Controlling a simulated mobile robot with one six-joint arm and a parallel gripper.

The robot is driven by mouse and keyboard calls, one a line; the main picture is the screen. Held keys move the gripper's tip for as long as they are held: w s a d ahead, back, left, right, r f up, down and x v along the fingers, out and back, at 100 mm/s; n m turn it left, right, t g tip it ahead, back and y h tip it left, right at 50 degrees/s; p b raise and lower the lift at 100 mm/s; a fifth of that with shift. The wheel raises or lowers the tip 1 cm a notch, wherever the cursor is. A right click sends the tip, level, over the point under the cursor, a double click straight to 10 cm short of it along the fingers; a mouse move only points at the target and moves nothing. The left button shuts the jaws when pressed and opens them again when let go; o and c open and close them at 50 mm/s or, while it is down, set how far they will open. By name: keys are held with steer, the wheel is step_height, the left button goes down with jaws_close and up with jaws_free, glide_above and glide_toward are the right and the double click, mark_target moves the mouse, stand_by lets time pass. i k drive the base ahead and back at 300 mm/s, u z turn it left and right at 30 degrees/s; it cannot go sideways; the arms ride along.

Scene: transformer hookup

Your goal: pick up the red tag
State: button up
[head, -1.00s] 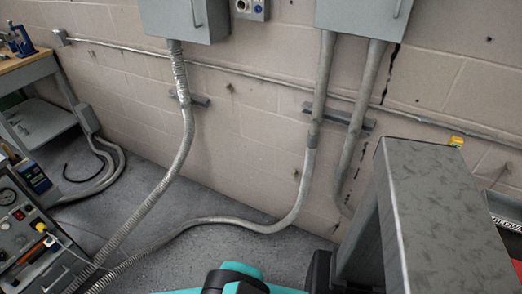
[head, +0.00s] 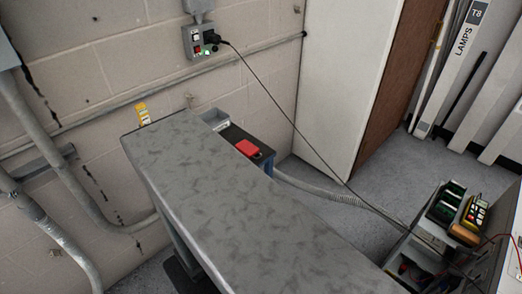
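A small flat red piece (head: 248,148), which looks like the red tag, lies on a dark surface (head: 262,156) just behind the far edge of the grey metal top. It is too small to read any marking on it. My gripper is not in view.
A long grey metal top (head: 220,200) fills the middle foreground, in front of the red piece. A yellow item (head: 143,113) stands at its far left corner. A grey bin (head: 215,119) sits beside the red piece. A black cable (head: 290,118) runs from a wall box (head: 203,40) toward a cart (head: 425,250) holding a yellow meter (head: 474,213).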

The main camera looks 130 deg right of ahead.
mark_target(249, 149)
steer(key=z, duration=0.45)
steer(key=k, duration=0.25)
steer(key=z, duration=2.95)
steer(key=k, duration=0.3)
steer(key=z, duration=0.4)
